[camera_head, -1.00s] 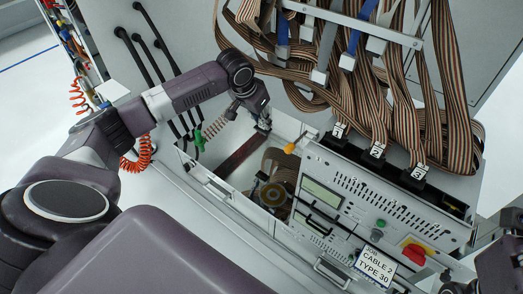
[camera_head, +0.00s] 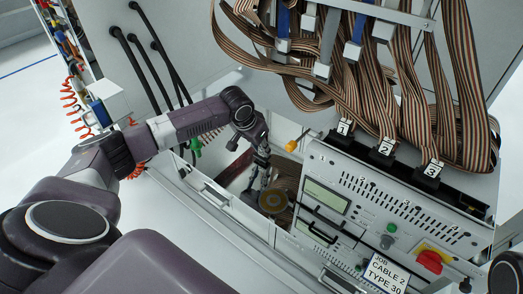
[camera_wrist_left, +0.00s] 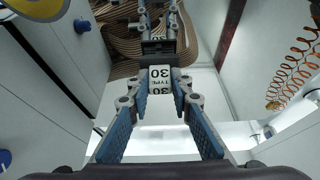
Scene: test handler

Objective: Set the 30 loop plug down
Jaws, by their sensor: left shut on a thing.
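Brown ribbon cable (camera_wrist_left: 128,45) shows behind the plug. In the head view the plug is too small and dark to make out clearly, and I cannot tell whether it touches anything below. My right gripper is out of view.
The compartment's pale front wall (camera_head: 213,192) stands close to the gripper. To the right is a panel with a display (camera_head: 326,196), a red switch (camera_head: 430,261) and a job card (camera_head: 381,272) reading CABLE 2, TYPE 30. Numbered ribbon cables (camera_head: 350,95) hang above it.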

